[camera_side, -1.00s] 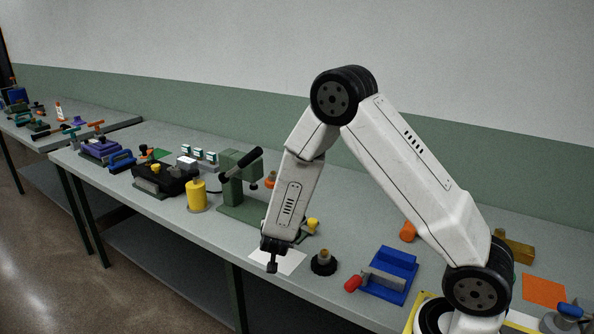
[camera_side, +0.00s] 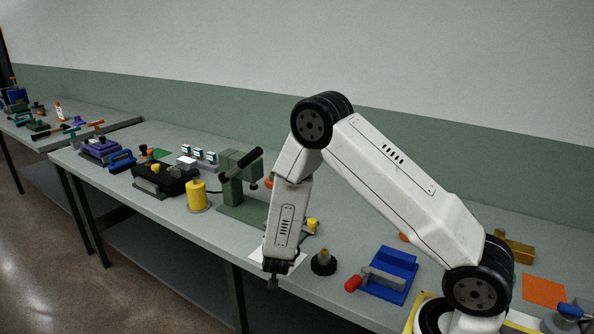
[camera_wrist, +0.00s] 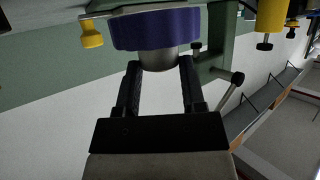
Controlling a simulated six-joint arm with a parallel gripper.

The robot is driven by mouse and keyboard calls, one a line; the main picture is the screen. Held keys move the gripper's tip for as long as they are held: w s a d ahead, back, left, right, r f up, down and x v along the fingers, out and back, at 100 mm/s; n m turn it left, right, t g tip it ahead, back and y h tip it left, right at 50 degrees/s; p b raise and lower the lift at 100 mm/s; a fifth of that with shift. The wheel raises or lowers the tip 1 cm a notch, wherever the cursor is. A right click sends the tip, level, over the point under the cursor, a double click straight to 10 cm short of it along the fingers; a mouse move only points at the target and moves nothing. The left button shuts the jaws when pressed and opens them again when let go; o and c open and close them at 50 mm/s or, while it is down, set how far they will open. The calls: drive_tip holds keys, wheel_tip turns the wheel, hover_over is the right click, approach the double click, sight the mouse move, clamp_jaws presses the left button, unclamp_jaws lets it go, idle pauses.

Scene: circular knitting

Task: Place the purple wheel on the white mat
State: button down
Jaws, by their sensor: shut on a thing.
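The purple wheel (camera_wrist: 155,28) fills the top middle of the wrist view, with a grey hub on its near side. My gripper (camera_wrist: 158,64) is shut on that hub, one dark finger on each side. In the side view my gripper (camera_side: 272,280) points down at the bench's front edge, in front of the white mat. The wheel cannot be made out there. The white mat (camera_side: 294,266) lies flat on the bench, partly hidden behind my gripper and forearm. I cannot tell the gap between wheel and mat.
A black round base with a brass post (camera_side: 323,262) stands just right of the mat. Further right is a blue fixture (camera_side: 395,270) with a red knob. A green press (camera_side: 238,185) stands behind and left, beside a yellow cylinder (camera_side: 197,196). The front edge is close.

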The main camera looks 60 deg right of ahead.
drive_tip(key=shift+f, duration=1.2)
drive_tip(key=shift+f, duration=0.15)
drive_tip(key=shift+c, duration=0.9)
unclamp_jaws()
drive_tip(key=shift+r, duration=0.2)
drive_tip(key=v, duration=1.2)
drive_tip(key=shift+f, duration=0.15)
